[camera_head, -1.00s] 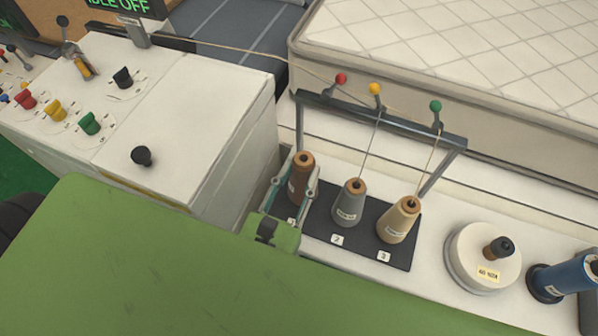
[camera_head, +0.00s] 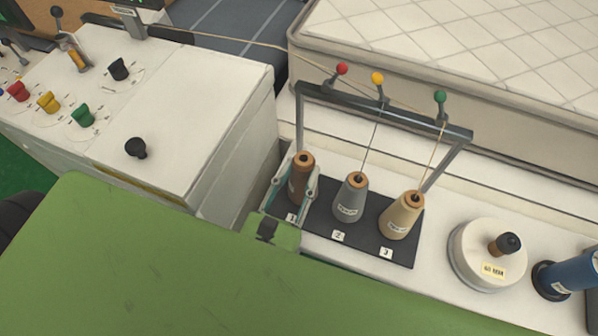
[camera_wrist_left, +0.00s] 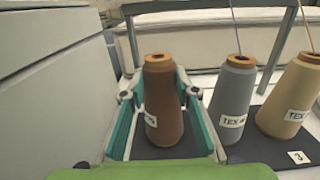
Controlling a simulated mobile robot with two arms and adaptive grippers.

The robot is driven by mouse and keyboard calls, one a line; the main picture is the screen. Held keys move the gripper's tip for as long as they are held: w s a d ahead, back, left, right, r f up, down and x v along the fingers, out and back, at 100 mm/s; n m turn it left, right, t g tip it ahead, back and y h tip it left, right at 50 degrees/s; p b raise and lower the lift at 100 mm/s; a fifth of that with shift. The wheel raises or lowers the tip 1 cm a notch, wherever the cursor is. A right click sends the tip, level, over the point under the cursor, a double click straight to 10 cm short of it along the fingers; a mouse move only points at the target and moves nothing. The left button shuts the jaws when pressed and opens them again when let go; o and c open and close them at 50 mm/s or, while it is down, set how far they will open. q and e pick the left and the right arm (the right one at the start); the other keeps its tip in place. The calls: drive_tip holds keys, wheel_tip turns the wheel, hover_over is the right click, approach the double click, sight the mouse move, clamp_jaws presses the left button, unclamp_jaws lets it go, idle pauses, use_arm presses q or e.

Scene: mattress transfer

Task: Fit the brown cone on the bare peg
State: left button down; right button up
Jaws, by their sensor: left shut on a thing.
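The brown cone (camera_head: 300,178) stands upright at the left position of the dark peg board (camera_head: 321,224), at the label 1; its peg is hidden inside or beneath it. My left gripper (camera_head: 301,184) is shut on the brown cone, with one finger on each side. In the left wrist view the brown cone (camera_wrist_left: 162,105) sits between the teal-lined fingers, and its base looks at the level of the board. The grey cone (camera_head: 350,199) and the beige cone (camera_head: 402,216) stand on positions 2 and 3. My right gripper is not in view.
A metal thread frame (camera_head: 385,109) with red, yellow and green balls rises behind the cones. A white machine cabinet (camera_head: 190,110) stands close on the left. A white round weight (camera_head: 487,255) and a blue spool (camera_head: 568,277) lie right. A mattress (camera_head: 470,60) is behind.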

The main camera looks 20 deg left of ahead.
use_arm(q)
drive_tip(key=shift+f+b, duration=0.35)
drive_tip(key=shift+f, duration=0.1)
drive_tip(key=c, duration=1.6)
unclamp_jaws()
drive_tip(key=shift+o, duration=0.5)
drive_tip(key=s, duration=1.2)
drive_tip(key=shift+a, duration=0.2)
